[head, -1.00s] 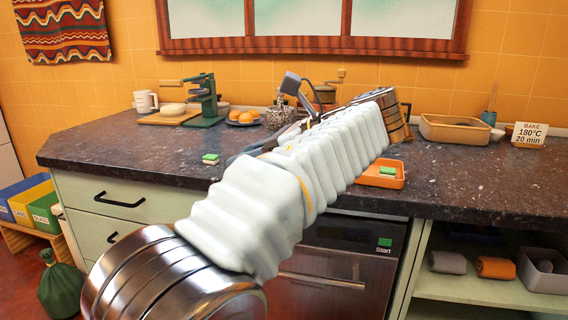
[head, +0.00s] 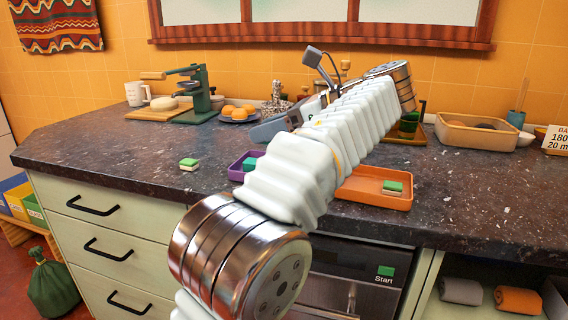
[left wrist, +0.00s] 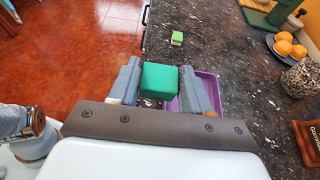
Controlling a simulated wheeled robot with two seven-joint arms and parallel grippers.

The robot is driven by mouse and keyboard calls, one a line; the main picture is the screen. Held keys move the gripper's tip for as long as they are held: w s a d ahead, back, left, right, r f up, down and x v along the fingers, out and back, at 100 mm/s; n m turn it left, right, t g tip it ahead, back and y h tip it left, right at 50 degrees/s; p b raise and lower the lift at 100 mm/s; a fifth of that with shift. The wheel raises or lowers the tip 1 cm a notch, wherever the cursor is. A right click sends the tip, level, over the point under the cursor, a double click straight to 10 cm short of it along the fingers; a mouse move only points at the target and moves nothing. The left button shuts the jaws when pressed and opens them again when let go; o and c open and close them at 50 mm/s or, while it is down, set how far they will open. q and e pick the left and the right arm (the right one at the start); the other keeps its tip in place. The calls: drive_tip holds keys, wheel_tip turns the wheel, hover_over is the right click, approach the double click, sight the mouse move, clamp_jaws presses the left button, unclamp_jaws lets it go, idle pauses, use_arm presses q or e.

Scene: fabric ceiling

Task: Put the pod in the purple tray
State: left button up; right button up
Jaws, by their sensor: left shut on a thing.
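My left gripper (left wrist: 160,88) is shut on a teal-green pod (left wrist: 160,80), held between its two blue-grey fingers in the left wrist view. The purple tray (left wrist: 209,86) shows behind and to the right of the pod there. In the head view the purple tray (head: 235,172) stands on the dark counter, partly hidden by my left arm. A teal-green block (head: 249,163) shows over the tray, just below my left gripper (head: 262,138); it appears to be the held pod. Whether the pod touches the tray is unclear. My right gripper is not in view.
An orange tray (head: 372,199) holding a green-topped block (head: 392,187) lies right of the purple tray. Another green-topped block (head: 188,164) lies on the counter to the left. A plate of orange buns (head: 238,115) and a green press (head: 195,95) stand behind.

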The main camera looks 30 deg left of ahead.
use_arm(q)
drive_tip(key=w+f, duration=0.2)
drive_tip(key=w+a+f, duration=0.1)
drive_tip(key=w+f, duration=0.1)
drive_tip(key=w, duration=0.1)
drive_tip(key=w+a+f, duration=0.1)
drive_tip(key=w+f, duration=0.2)
drive_tip(key=f, duration=0.2)
drive_tip(key=f+b, duration=0.1)
drive_tip(key=shift+w, duration=0.25)
drive_tip(key=shift+f, duration=0.4)
